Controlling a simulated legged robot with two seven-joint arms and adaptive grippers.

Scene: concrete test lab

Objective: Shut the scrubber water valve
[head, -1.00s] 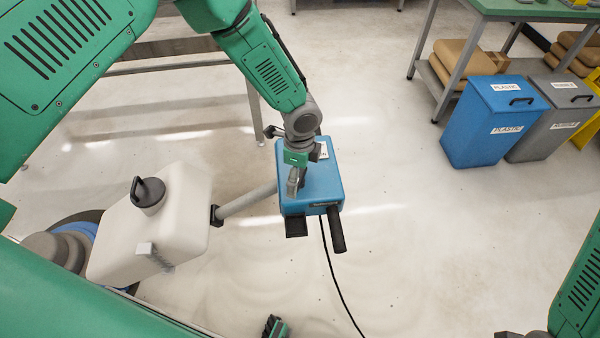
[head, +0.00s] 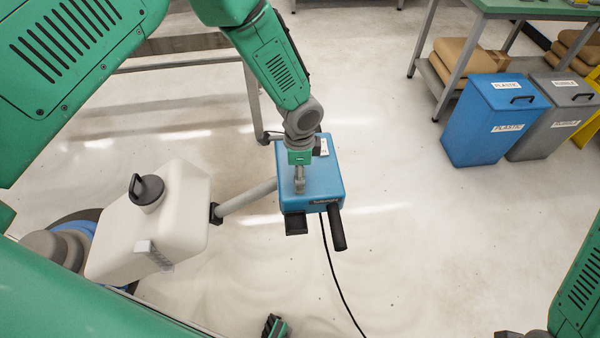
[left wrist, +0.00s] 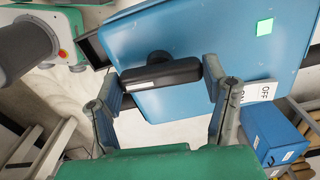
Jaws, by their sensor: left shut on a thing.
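The floor scrubber has a white tank (head: 185,215) with a black cap, and a grey pole leading to a blue box (head: 322,185) with black handle grips. In the left wrist view, a black lever (left wrist: 160,76) sits on a round pivot on the blue box face (left wrist: 210,40). A white OFF label (left wrist: 262,92) and a green square (left wrist: 265,26) are on that face, to the lever's right. My left gripper (head: 299,186) is over the box; in the wrist view its fingers (left wrist: 162,82) are shut on the lever, one at each end. My right gripper is not in view.
A blue PLASTIC bin (head: 492,120) and a grey bin (head: 552,115) stand at the right, beside a green-topped table (head: 530,8). A black cable (head: 335,275) runs across the floor below the blue box. Open floor lies to the box's right.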

